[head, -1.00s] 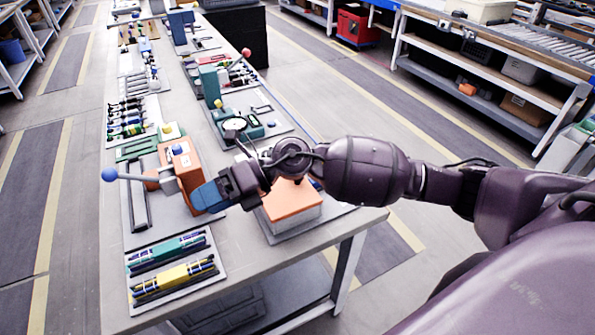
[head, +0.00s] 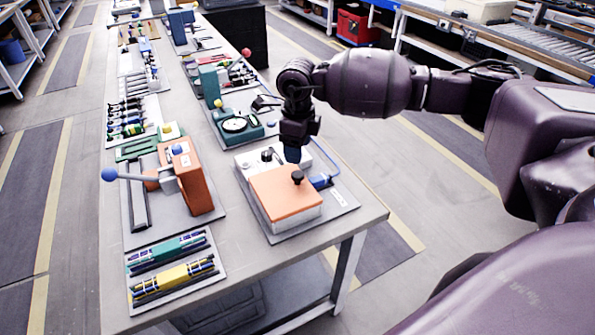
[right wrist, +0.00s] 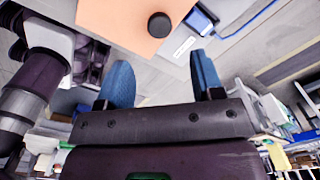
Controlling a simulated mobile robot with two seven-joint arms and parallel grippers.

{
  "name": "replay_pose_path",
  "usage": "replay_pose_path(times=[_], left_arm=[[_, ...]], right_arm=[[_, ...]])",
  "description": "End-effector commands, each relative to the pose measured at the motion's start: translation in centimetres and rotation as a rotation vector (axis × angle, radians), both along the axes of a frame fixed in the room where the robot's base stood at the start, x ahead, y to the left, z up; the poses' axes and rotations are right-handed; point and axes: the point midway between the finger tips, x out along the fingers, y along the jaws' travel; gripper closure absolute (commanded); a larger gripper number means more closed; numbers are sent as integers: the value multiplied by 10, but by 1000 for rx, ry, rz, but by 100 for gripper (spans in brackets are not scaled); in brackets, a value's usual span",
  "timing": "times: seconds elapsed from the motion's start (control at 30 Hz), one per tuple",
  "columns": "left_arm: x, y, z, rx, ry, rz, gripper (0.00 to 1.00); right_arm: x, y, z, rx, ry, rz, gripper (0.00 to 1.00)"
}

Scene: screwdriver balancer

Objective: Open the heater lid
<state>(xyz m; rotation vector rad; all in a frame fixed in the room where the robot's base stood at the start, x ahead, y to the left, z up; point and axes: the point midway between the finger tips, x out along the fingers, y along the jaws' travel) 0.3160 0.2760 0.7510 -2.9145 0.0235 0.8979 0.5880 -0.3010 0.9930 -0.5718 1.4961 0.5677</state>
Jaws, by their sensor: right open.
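The heater is a white box (head: 296,217) with a flat orange lid (head: 280,193) lying shut on top. A black knob (head: 297,177) stands on the lid near its right back corner. My right gripper (head: 293,155) hangs pointing down, just behind and above the knob, apart from it. In the right wrist view its two blue fingers are spread with nothing between them (right wrist: 162,82). The orange lid (right wrist: 125,14) and the black knob (right wrist: 159,25) show beyond the fingertips there. My left gripper is not in view.
A small blue device (head: 321,182) with a cable lies right of the heater on the grey plate (head: 335,203). An orange press with a blue-ended lever (head: 180,175) stands to the left. A green unit with a round dial (head: 236,125) sits behind.

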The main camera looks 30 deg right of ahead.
Motion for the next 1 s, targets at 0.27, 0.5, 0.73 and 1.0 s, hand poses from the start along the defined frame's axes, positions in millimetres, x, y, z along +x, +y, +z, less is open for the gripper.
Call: replay_pose_path(times=[0.27, 0.5, 0.73, 1.0], left_arm=[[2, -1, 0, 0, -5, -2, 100], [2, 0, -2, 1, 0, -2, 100], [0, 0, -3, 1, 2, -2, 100], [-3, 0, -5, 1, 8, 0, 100]], right_arm=[[0, 0, -50, 2, 3, -2, 39], [0, 1, -76, 4, 1, 0, 39], [0, 0, -82, 3, 0, 0, 39], [0, 0, -82, 3, 0, 0, 51]])
